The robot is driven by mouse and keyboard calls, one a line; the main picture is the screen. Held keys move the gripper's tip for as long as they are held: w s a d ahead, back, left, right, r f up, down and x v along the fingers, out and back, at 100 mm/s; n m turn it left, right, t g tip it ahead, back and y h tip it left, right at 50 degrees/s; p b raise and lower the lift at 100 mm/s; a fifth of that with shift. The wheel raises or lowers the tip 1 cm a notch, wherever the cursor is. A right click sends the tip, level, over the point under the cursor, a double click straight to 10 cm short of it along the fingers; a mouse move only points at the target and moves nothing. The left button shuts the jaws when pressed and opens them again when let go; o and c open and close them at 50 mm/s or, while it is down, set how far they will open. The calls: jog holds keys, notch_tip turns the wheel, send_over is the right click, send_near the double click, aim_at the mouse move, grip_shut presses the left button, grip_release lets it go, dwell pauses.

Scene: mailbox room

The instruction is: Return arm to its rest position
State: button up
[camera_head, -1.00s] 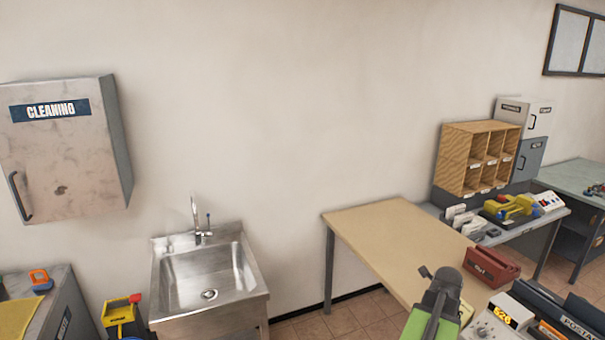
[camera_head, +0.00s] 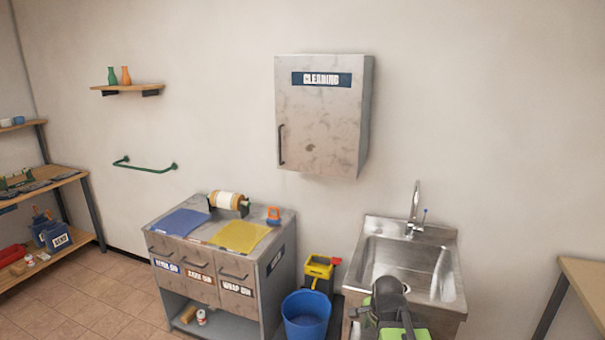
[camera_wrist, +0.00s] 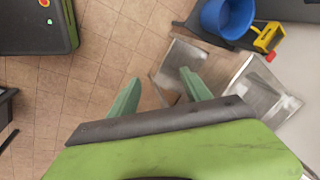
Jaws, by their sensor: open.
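My gripper (camera_wrist: 160,92) shows in the wrist view with its two green fingers spread apart. Nothing is between the fingers but tiled floor and part of the steel sink unit behind. In the head view my dark and green arm (camera_head: 392,305) is at the bottom right, in front of the sink; the fingers cannot be made out there.
The steel sink (camera_head: 400,265) stands against the wall, with a blue bucket (camera_head: 306,318) and yellow mop wringer (camera_head: 319,268) to its left. A grey drawer cabinet (camera_head: 218,262) stands further left. A cleaning cupboard (camera_head: 322,120) hangs above. Tiled floor (camera_head: 105,300) is clear at lower left.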

jog(key=s+a+f+n+g, duration=0.1)
jog(key=s+a+n+g, duration=0.2)
jog(key=s+a+n, duration=0.4)
jog(key=a+n, duration=0.1)
jog(key=n, duration=0.6)
jog(key=shift+s+a+f, duration=0.15)
jog(key=shift+s+f, duration=0.05)
jog(key=shift+f, duration=0.1)
